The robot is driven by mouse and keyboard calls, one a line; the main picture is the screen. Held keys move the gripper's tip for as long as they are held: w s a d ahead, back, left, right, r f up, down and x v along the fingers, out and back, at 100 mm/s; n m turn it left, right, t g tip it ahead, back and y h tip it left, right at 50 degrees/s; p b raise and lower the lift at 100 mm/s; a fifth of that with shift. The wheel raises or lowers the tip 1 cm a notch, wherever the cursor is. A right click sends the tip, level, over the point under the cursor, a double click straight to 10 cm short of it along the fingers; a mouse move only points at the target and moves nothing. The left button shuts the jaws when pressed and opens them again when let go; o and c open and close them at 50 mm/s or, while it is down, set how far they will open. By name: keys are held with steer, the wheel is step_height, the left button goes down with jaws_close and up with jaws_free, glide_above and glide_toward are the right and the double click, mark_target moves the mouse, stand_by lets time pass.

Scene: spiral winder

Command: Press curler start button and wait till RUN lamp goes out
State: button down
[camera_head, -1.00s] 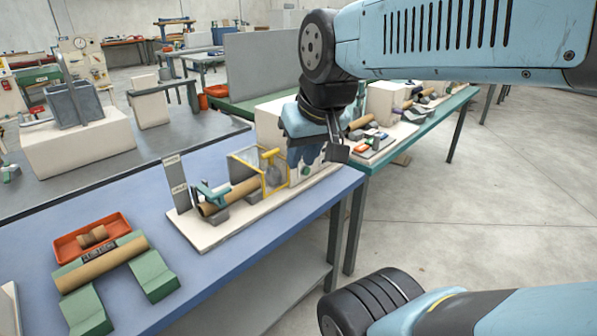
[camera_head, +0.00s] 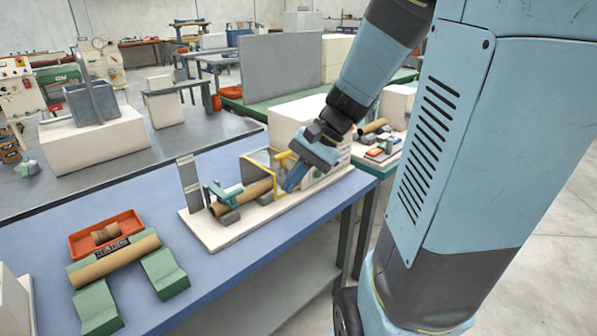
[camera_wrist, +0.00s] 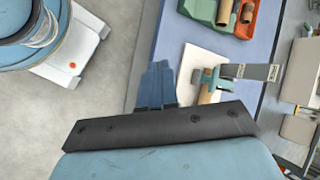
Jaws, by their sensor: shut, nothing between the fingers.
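The curler stands on a cream base plate (camera_head: 222,238) on the blue table, with a brown tube (camera_head: 240,196), a yellow guard frame (camera_head: 250,160) and a cream housing (camera_head: 290,118). My gripper (camera_head: 293,182) is shut and empty, pointing down in front of the housing beside the guard. I cannot tell whether it touches anything. The start button and RUN lamp cannot be made out; my gripper and arm cover part of the housing's front. In the wrist view my closed fingers (camera_wrist: 157,78) show left of the base plate (camera_wrist: 193,62), with the teal clamp (camera_wrist: 206,77) nearby.
A brown tube (camera_head: 115,262) lies on green V-supports, with an orange tray (camera_head: 78,243) behind it. A grey upright plate (camera_head: 188,180) stands at the curler's left end. The blue table's front edge (camera_head: 270,255) is near; its front middle is clear.

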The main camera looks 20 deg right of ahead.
mark_target(319, 175)
steer(key=w+d+f+m+t+y, duration=0.6)
steer(key=w+d+f+m+t, duration=0.15)
steer(key=w+d+m, duration=0.4)
steer(key=w+d+f+m+t+h, duration=0.1)
steer(key=d+f+m+t+h, duration=0.6)
steer(key=d+f+m, duration=0.5)
steer(key=d+f+t, duration=0.1)
steer(key=d+t, duration=0.1)
steer(key=d, duration=0.2)
steer(key=shift+w+d+f, duration=0.15)
steer(key=shift+d+f, duration=0.1)
steer(key=shift+d, duration=0.05)
steer(key=shift+m, duration=0.25)
steer(key=x, duration=1.4)
steer(key=shift+f, duration=0.1)
steer(key=shift+w, duration=0.1)
